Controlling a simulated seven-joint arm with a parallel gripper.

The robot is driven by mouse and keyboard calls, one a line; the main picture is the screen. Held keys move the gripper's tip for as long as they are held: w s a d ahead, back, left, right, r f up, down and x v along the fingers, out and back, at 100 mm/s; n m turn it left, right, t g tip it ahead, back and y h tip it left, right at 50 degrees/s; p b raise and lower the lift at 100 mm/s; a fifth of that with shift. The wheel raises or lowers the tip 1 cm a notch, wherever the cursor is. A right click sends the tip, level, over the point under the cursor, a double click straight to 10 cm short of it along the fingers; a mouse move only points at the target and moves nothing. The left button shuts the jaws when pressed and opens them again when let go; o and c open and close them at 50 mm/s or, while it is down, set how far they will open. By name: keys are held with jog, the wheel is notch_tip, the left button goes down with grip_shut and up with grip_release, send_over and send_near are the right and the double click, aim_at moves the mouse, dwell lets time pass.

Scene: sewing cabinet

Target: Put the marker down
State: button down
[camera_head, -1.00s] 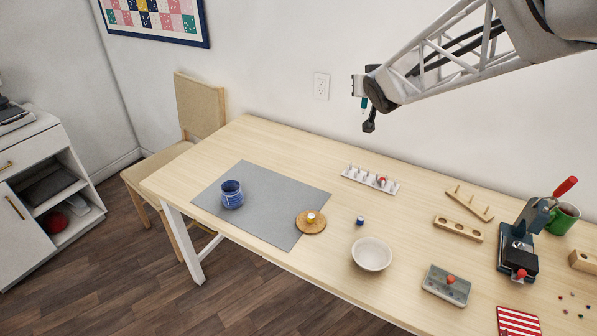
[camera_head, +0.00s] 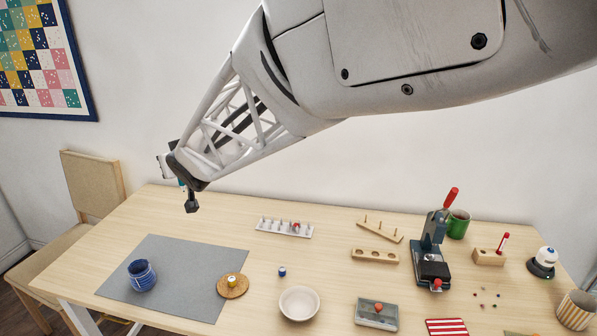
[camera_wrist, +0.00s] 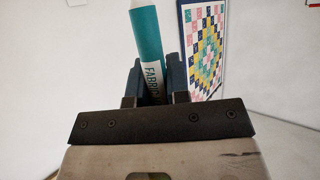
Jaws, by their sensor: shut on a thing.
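The marker (camera_wrist: 149,48) is a teal and white pen with lettering on its side. It stands roughly upright in the wrist view, between the two dark fingers of my gripper (camera_wrist: 155,85). My gripper is shut on it. In the head view my gripper (camera_head: 190,203) hangs high near the wall, over the back left part of the table (camera_head: 340,265). Only a small patch of teal shows beside it there, and most of the marker is hidden.
A grey mat (camera_head: 178,258) holds a blue jar (camera_head: 142,275) and a cork disc (camera_head: 233,291). A white bowl (camera_head: 299,303), a peg rail (camera_head: 270,227), a press (camera_head: 432,262) and a wooden block (camera_head: 488,258) holding a red pen (camera_head: 503,243) stand further right.

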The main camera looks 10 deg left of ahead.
notch_tip(320, 180, down, 31)
jog(key=shift+s+a, duration=0.15)
jog(key=shift+s, duration=0.1)
jog(key=shift+w+a, duration=0.1)
jog(key=shift+a, duration=0.05)
send_over(188, 257)
jog(key=shift+a+f, duration=0.1)
jog(key=shift+f, duration=0.65)
dwell(0.3)
jog(key=shift+f, duration=1.75)
jog(key=shift+f, duration=0.1)
